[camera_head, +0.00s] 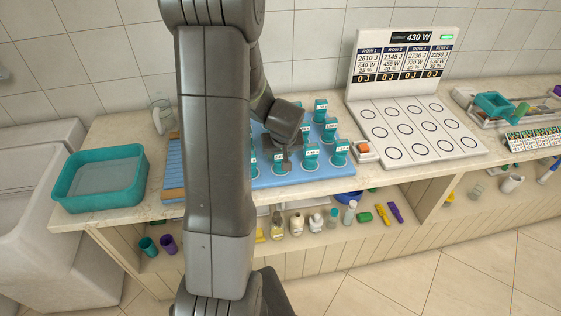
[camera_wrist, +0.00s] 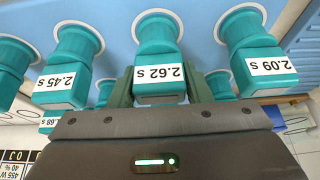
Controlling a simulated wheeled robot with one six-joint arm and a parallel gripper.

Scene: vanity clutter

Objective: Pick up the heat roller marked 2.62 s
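The heat roller marked 2.62 s (camera_wrist: 160,72) is teal with a white label and stands at the centre of the wrist view, its base at a white ring on the blue board (camera_wrist: 112,12). The fingers of my gripper (camera_wrist: 160,92) lie close along both sides of it. I cannot tell whether they press on it. The roller marked 2.45 s (camera_wrist: 68,70) stands to its left and the one marked 2.09 s (camera_wrist: 255,60) to its right. In the head view my gripper (camera_head: 283,165) is down among the rollers, and my arm hides part of the board.
More teal rollers (camera_head: 311,155) stand close around my gripper on the blue board (camera_head: 290,178). A white panel with empty circles (camera_head: 420,130) is to the right, with an orange-buttoned box (camera_head: 364,151) beside it. A teal basin (camera_head: 102,178) is at the left.

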